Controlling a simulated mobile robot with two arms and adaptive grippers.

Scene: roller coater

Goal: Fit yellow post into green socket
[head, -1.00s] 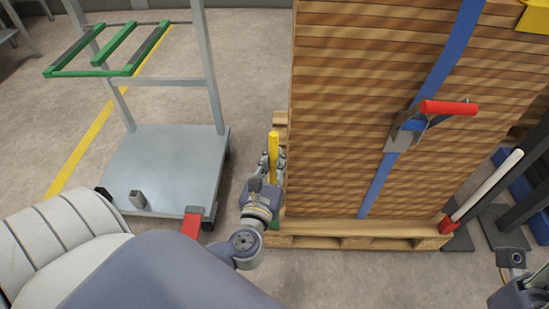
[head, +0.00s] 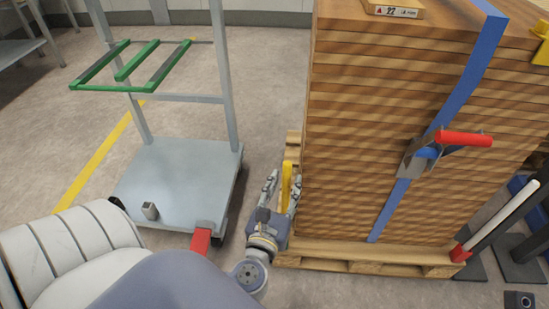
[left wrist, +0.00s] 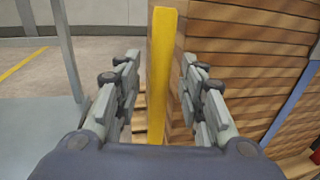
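The yellow post (head: 286,184) stands upright at the left side of the stacked wooden boards. My left gripper (head: 282,187) is open, with one finger on each side of the post. In the left wrist view, the post (left wrist: 160,72) rises between the spread fingers (left wrist: 159,75), with a clear gap to the left finger and a smaller one to the right. The post's lower end is hidden by my gripper, and the green socket cannot be made out. A small piece, probably of my right arm, shows at the bottom right edge; its fingers do not show.
The board stack (head: 390,120) sits on a wooden pallet (head: 370,258), with a blue strap (head: 468,75). A white post stands in a red socket (head: 460,254) at the right. A grey trolley (head: 185,180) with a green frame (head: 135,64) stands left. A narrow floor gap separates trolley and pallet.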

